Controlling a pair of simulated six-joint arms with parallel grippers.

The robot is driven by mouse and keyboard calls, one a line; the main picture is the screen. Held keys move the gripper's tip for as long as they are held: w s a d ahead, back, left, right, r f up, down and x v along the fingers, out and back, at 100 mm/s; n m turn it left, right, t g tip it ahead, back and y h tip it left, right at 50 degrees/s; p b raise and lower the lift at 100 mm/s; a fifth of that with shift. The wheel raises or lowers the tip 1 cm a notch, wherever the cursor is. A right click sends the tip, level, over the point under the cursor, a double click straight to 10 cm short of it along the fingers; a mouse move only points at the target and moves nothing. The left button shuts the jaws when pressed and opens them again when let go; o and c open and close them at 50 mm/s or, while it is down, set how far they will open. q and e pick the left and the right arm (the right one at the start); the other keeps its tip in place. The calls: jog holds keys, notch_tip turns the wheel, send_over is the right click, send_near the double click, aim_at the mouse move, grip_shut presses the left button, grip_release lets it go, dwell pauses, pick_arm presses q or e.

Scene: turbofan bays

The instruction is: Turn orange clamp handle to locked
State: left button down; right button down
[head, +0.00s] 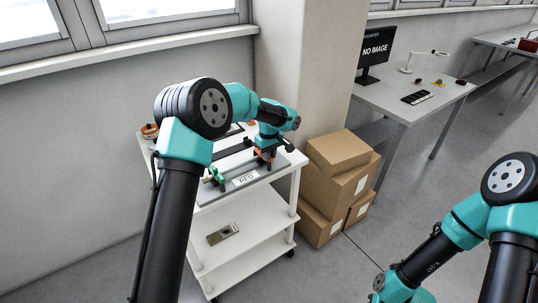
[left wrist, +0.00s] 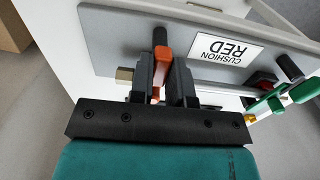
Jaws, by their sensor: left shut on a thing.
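The orange clamp handle (left wrist: 167,53) shows in the left wrist view, with a dark knob just above it. It stands at the edge of a grey plate (left wrist: 120,38). My left gripper (left wrist: 163,77) is shut on the handle, one dark finger on each side. The fingers hide part of the handle and the clamp's base. In the head view a little of the orange handle (head: 262,155) shows below my left gripper (head: 264,147). My right arm is at the lower right, its gripper out of the picture.
A green clamp (head: 215,176) stands left of the orange one. The plate is on a white cart (head: 245,222). Cardboard boxes (head: 335,185) are stacked right of the cart, and a desk (head: 408,105) stands beyond.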

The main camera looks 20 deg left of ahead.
dwell(0.4)
pick_arm(q)
jog(key=c, duration=1.1)
grip_release()
jog(key=shift+r, duration=0.1)
notch_tip(320, 180, up, 17)
jog(key=shift+r, duration=0.15)
